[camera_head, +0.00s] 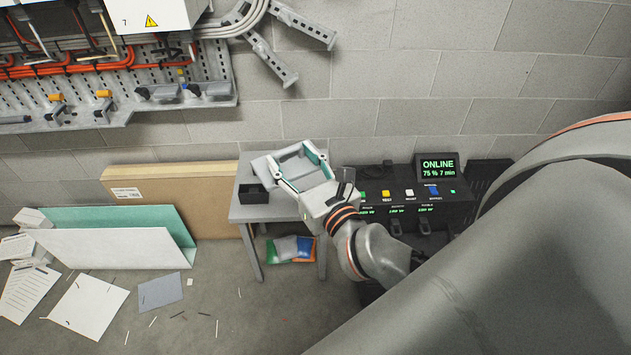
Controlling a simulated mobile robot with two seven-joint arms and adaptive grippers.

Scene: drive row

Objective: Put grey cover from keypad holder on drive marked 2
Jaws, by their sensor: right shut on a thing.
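My right gripper (287,160) is above the small grey table, with its fingers pointing up and left. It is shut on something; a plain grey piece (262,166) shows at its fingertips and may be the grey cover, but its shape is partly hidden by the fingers. A small open black box (253,194) stands on the table below and left of the gripper; I cannot tell whether it is the keypad holder. A white drive unit marked 7 (165,14) hangs at the top left. No drive marked 2 shows. My left gripper is not in view.
The grey table (240,214) stands against the block wall. A black unit with an ONLINE display (438,168) is to its right. A pegboard (140,112) with orange cables is upper left. Boards (110,246) lean below it; papers and scraps litter the floor.

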